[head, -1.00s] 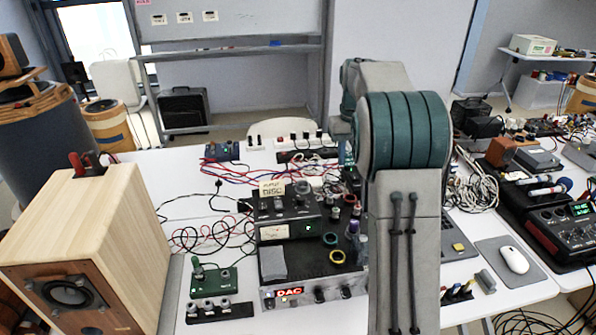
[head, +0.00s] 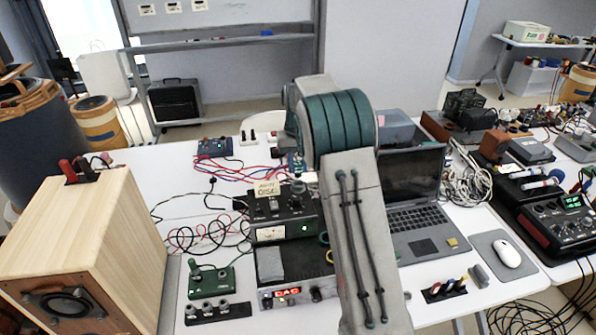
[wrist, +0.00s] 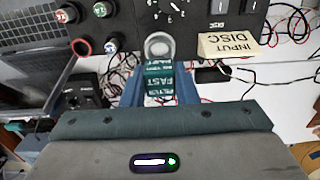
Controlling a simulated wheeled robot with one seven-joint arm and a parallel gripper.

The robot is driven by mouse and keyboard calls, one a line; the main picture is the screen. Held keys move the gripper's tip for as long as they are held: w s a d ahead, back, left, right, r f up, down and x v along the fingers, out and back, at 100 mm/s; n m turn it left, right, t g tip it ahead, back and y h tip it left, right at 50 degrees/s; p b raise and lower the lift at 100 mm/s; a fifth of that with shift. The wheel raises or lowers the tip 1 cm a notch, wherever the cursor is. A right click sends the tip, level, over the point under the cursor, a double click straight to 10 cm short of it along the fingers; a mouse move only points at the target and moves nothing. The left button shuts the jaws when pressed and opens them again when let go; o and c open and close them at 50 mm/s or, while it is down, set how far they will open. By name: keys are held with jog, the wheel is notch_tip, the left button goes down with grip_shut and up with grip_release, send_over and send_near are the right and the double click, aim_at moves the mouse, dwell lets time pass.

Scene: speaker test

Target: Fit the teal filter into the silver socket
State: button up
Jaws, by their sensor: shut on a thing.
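The teal filter (wrist: 166,84), a small block with white lettering that reads FAST, sits between the blue fingers of my gripper (wrist: 160,90) in the wrist view. My gripper is shut on it. The silver socket (wrist: 158,38), a pale metal ring, shows just beyond the filter's far end on the dark device. The two look close in line, with the ring slightly left; I cannot tell whether they touch. In the head view my arm hides the gripper, the filter and the silver socket.
A red ring (wrist: 81,47) and several capped knobs lie left of the socket. A cream INPUT DISC label (wrist: 228,46) is at its right. In the head view, a wooden speaker (head: 90,230) stands left and an open laptop (head: 415,217) right of my arm.

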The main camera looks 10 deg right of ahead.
aim_at(298, 176)
notch_tip(298, 176, down, 4)
jog(key=shift+r+p, duration=0.25)
jog(key=shift+p, duration=0.2)
jog(key=shift+f, duration=0.2)
jog(key=shift+f+b, duration=0.25)
jog(key=shift+b, duration=0.1)
jog(key=o, duration=0.9)
jog(key=shift+r, duration=0.1)
jog(key=shift+o, duration=0.2)
jog(key=shift+r, duration=0.15)
